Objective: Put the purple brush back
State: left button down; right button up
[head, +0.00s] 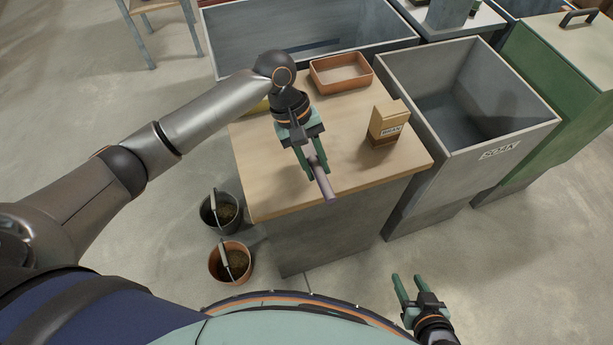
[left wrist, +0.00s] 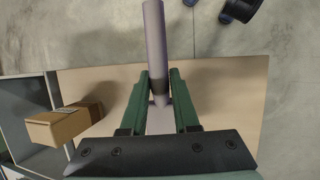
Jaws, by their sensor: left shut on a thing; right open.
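The purple brush (head: 325,185) is in my left gripper (head: 313,168), whose green fingers are shut on it above the wooden table top. In the left wrist view the brush (left wrist: 154,42) shows as a greyish-purple rod between the fingertips (left wrist: 160,88), sticking out past them. The rest of the brush is hidden between the fingers. My right gripper (head: 408,289) is open and empty, low at the lower right and apart from the table.
The wooden table (head: 260,185) holds an orange tray (head: 318,90) at the back and a cardboard box (head: 389,120) to the right. A black bucket (head: 207,221) and a terracotta bucket (head: 217,265) stand on the floor left. A grey bin (head: 407,108) borders the table's right side.

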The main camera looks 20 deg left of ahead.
pick_arm(q)
jog(key=shift+s+a+f, duration=0.15)
jog(key=shift+a+f, duration=0.5)
jog(key=shift+f, duration=0.2)
jog(key=f, duration=0.2)
jog(key=f+b, duration=0.1)
jog(key=shift+a+f, duration=0.25)
jog(key=c, duration=0.7)
grip_release()
jog(key=shift+f, duration=0.1)
jog(key=shift+o, duration=0.2)
jog(key=p+v, duration=0.1)
jog(key=v, duration=1.1)
jog(key=shift+p, duration=0.4)
